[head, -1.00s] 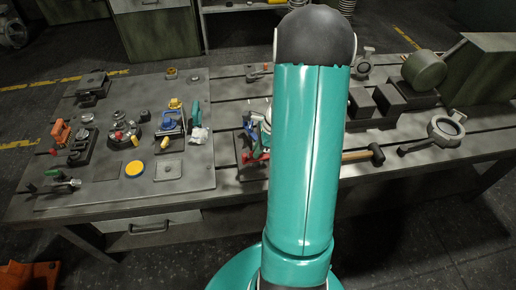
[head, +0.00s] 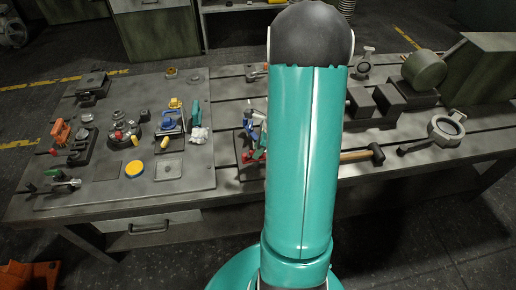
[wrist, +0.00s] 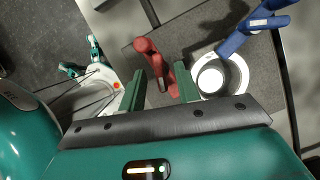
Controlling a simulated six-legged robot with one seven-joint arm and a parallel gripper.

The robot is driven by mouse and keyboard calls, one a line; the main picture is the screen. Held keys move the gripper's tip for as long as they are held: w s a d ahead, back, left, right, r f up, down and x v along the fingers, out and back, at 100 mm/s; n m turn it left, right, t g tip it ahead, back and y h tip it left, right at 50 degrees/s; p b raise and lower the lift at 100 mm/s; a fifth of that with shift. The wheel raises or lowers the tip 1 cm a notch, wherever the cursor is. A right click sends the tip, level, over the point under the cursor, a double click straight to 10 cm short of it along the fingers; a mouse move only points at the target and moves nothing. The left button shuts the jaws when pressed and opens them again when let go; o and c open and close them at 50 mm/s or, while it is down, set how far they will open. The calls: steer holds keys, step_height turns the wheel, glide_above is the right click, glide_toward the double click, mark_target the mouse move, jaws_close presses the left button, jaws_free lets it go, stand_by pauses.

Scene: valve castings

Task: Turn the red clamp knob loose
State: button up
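The red clamp knob (wrist: 150,58) shows in the wrist view as a red bar with a rounded end, above a grey plate (wrist: 120,52). My gripper (wrist: 160,76) has its two green fingers apart, one on each side of the knob's lower part. A gap shows beside the knob, and I cannot tell whether either finger touches it. A white ring-shaped part (wrist: 239,76) with a round white top lies right of the fingers. A blue clamp handle (wrist: 252,32) stands at upper right. In the head view my arm hides most of this, leaving some red (head: 246,157) at its left edge.
A fixture plate (head: 110,184) with several clamps and a yellow disc (head: 134,169) covers the table's left side. A hammer (head: 376,154), dark blocks (head: 388,100) and a ring-shaped casting (head: 446,128) lie to the right. The table's front right is clear.

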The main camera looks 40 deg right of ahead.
steer(key=v, duration=1.3)
steer(key=shift+d, duration=0.15)
steer(key=shift+r, duration=0.1)
